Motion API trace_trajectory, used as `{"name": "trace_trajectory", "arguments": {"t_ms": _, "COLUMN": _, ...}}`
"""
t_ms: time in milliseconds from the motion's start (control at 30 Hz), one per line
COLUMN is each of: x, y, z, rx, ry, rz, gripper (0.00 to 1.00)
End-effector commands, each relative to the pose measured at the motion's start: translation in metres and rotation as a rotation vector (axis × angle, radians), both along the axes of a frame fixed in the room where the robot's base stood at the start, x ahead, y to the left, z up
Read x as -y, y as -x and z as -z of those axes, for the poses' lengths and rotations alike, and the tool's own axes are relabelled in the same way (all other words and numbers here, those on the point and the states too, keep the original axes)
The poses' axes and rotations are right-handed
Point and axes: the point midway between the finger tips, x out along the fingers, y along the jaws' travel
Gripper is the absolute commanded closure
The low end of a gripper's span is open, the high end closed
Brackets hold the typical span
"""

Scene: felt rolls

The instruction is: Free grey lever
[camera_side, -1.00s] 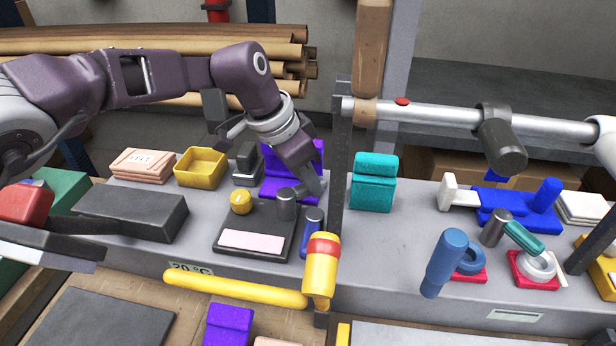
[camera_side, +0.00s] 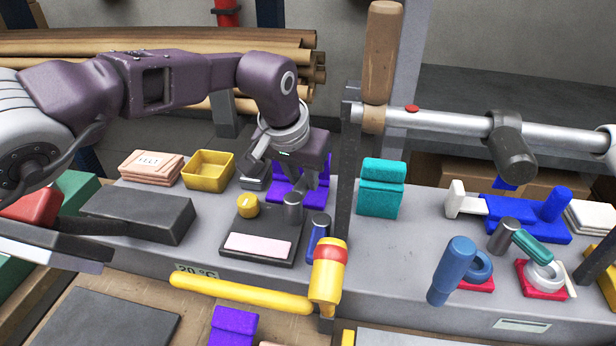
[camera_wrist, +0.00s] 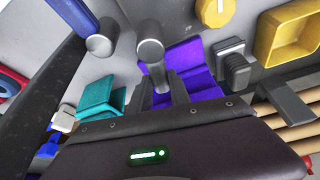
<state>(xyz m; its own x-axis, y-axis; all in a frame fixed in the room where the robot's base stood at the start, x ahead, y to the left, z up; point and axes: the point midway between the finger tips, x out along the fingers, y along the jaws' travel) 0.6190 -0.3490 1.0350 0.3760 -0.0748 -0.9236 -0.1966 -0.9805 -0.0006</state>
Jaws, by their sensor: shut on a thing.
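The grey lever stands on a dark plate (camera_side: 240,213); its round grey hub (camera_side: 293,208) shows in the side view. In the wrist view the lever (camera_wrist: 151,54) has a rounded end and a short arm running down between my fingers. My gripper (camera_side: 308,183) is behind the hub, in front of the purple block (camera_side: 287,188). In the wrist view my gripper (camera_wrist: 160,88) is shut on the lever's arm, one finger on each side. The fingers hide the arm's far end.
A yellow knob (camera_side: 247,205) and a pale pink label (camera_side: 258,244) are on the plate. A dark upright post (camera_side: 344,190) and a teal block (camera_side: 381,190) are further right. A yellow box (camera_side: 208,172) is behind left.

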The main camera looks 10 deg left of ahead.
Motion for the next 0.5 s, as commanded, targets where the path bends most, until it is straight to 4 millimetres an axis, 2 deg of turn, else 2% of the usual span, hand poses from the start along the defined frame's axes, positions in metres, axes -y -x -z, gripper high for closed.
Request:
{"name": "trace_trajectory", "arguments": {"t_ms": 200, "x": -0.0059, "y": -0.0013, "z": -0.0005, "rx": 0.002, "ry": -0.002, "rz": -0.122, "gripper": 1.00}}
{"name": "trace_trajectory", "arguments": {"t_ms": 500, "x": -0.0100, "y": -0.0015, "z": -0.0009, "rx": 0.002, "ry": 0.000, "rz": -0.210, "gripper": 1.00}}
